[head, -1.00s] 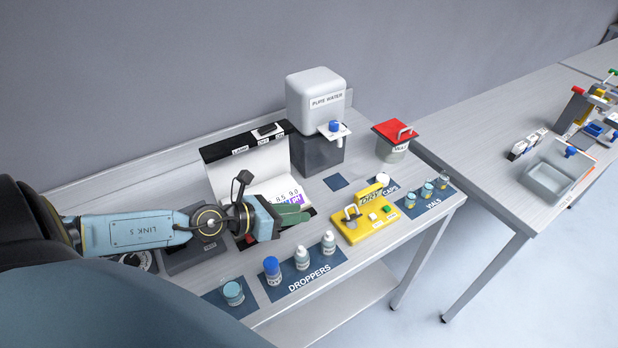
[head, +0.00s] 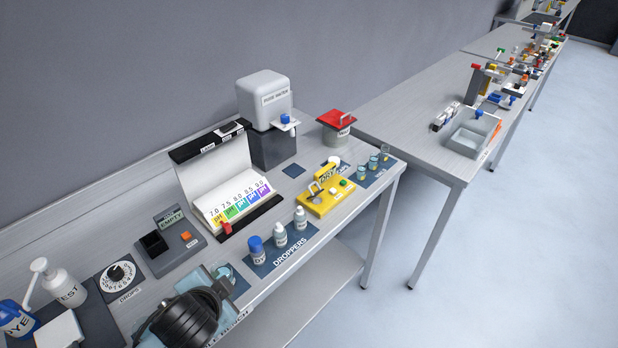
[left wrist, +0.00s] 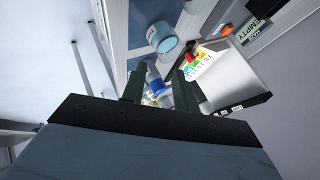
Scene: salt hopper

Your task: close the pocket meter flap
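The yellow pocket meter (head: 322,204) lies on the bench right of the dropper mat in the head view. A yellow lettered flap (head: 326,173) stands raised at its back edge. My right gripper is not in view.
Several droppers (head: 279,234) stand on a blue mat between my left arm and the meter. A colour chart box (head: 209,169) stands open behind them. A small jar (left wrist: 163,38) is near the left fingers. The water dispenser (head: 264,97) and red-lidded bin (head: 336,134) stand behind the meter.

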